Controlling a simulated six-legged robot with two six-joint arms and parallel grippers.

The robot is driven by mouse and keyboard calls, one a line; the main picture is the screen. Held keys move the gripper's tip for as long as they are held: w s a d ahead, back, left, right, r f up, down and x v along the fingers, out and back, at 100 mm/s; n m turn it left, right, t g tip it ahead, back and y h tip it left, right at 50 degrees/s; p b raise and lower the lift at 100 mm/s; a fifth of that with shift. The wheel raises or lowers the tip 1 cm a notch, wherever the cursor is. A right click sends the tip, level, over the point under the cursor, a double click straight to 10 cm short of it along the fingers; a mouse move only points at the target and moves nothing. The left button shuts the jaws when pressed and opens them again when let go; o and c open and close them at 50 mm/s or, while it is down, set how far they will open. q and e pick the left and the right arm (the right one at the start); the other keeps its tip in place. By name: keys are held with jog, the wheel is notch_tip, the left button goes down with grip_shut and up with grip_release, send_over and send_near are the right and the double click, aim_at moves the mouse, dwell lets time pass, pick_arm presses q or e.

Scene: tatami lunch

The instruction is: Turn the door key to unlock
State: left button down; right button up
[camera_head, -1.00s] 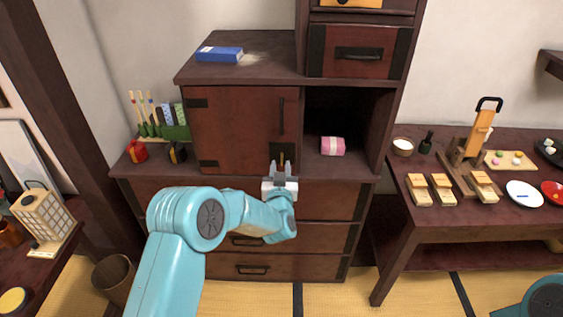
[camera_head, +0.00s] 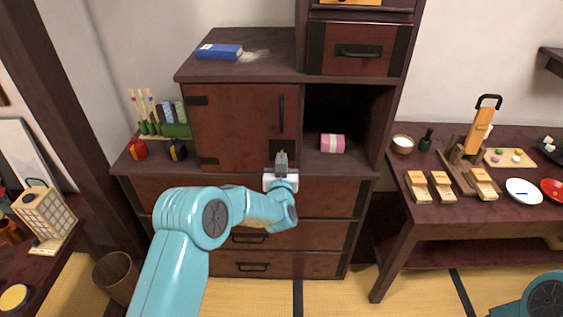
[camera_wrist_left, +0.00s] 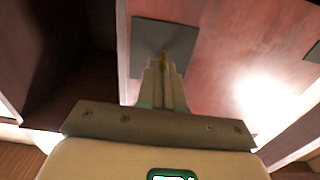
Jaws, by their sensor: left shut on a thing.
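The cabinet door (camera_head: 233,124) is a dark red panel and looks shut, with a dark vertical handle (camera_head: 281,114) near its right edge. A dark lock plate (camera_head: 290,149) sits low on the right side of the door; it also shows in the left wrist view (camera_wrist_left: 147,34). My left gripper (camera_head: 281,158) is in front of the plate with its fingers closed together. In the left wrist view its fingertips (camera_wrist_left: 162,68) are shut on the small brass key (camera_wrist_left: 163,56) at the plate. Most of the key is hidden by the fingers, so its turn angle cannot be told.
An open cubby with a pink bundle (camera_head: 332,143) is right of the door. A blue box (camera_head: 219,52) lies on the cabinet top. A side table (camera_head: 461,215) with dishes and wooden pieces stands at the right. Drawers (camera_head: 255,240) are below.

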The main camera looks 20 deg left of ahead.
pick_arm(q)
jog(key=m+b, duration=0.2)
jog(key=m, duration=1.5)
jog(key=shift+w+d+b, duration=0.1)
jog(key=shift+b, duration=0.3)
jog(key=shift+m, duration=0.5)
jog(key=c, duration=1.3)
grip_release()
jog(key=shift+f, duration=0.15)
jog(key=b+v, duration=0.1)
jog(key=v, duration=1.5)
jog(key=shift+b, duration=0.3)
